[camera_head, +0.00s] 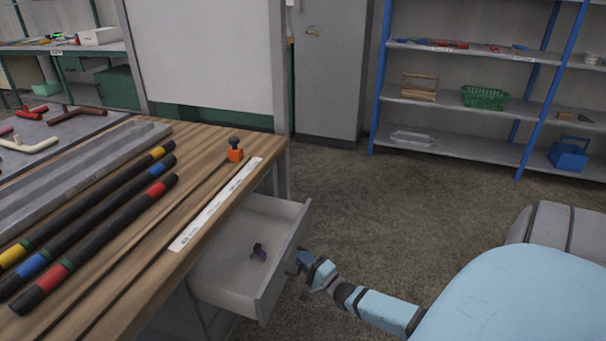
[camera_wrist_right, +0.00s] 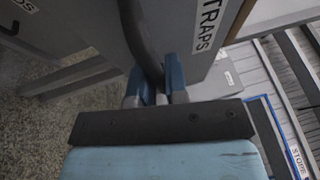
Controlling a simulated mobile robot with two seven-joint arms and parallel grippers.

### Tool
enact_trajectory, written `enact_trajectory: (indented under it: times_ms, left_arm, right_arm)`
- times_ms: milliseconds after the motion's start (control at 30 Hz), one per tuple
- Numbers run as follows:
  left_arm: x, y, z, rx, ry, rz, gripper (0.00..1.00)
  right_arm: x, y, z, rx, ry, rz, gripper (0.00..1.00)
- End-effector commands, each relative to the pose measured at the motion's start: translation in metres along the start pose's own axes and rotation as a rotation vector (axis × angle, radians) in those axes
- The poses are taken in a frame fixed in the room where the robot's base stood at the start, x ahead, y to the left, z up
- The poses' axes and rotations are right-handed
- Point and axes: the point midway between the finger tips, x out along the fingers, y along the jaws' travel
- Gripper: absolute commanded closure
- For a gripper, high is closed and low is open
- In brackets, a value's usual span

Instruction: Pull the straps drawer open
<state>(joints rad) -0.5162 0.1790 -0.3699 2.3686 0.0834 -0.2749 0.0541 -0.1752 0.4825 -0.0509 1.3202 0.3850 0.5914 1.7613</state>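The straps drawer (camera_head: 226,272) stands pulled out from under the wooden bench top in the head view. Its inside shows, with a small dark strap-like item (camera_head: 258,251) on the bottom. In the right wrist view the drawer front carries a STRAPS label (camera_wrist_right: 207,25). My right gripper (camera_head: 306,264) is at the outer face of the drawer front. In the wrist view its two blue fingers (camera_wrist_right: 156,82) sit on either side of the dark bar handle (camera_wrist_right: 138,38) and appear closed on it. My left gripper is not in view.
The bench (camera_head: 222,165) holds several dark hoses with coloured bands, a white label strip and an orange-and-black part (camera_head: 235,150). Open floor (camera_head: 400,215) lies to the right of the drawer. A blue-posted shelf (camera_head: 455,100) and a grey cabinet (camera_head: 333,75) stand at the back.

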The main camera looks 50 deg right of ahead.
Motion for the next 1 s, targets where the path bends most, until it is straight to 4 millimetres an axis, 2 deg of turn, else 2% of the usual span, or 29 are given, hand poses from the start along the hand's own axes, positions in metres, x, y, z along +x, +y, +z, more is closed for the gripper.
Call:
enact_trajectory:
  times_ms: [33, 100, 367, 467, 667, 800, 1000]
  left_arm:
    - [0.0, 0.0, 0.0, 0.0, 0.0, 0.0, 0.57]
    - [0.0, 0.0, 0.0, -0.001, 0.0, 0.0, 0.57]
    - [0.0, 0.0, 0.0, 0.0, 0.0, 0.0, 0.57]
    - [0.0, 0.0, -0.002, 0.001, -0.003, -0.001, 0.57]
    - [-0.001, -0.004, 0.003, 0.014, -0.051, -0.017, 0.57]
    - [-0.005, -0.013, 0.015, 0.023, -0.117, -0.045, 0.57]
    - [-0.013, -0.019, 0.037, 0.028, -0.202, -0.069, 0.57]
  right_arm:
    - [0.0, 0.0, 0.0, 0.0, 0.0, 0.0, 0.74]
    - [0.0, 0.0, 0.0, 0.0, 0.0, 0.0, 0.63]
    - [-0.001, 0.0, 0.0, 0.0, 0.0, 0.0, 0.63]
    - [-0.006, 0.0, 0.0, 0.0, 0.0, 0.001, 0.63]
    - [-0.042, -0.002, 0.0, -0.001, 0.0, 0.004, 0.63]
    - [-0.076, -0.002, 0.0, 0.0, 0.0, 0.004, 0.63]
    - [-0.115, -0.001, 0.0, -0.001, 0.0, 0.003, 0.63]
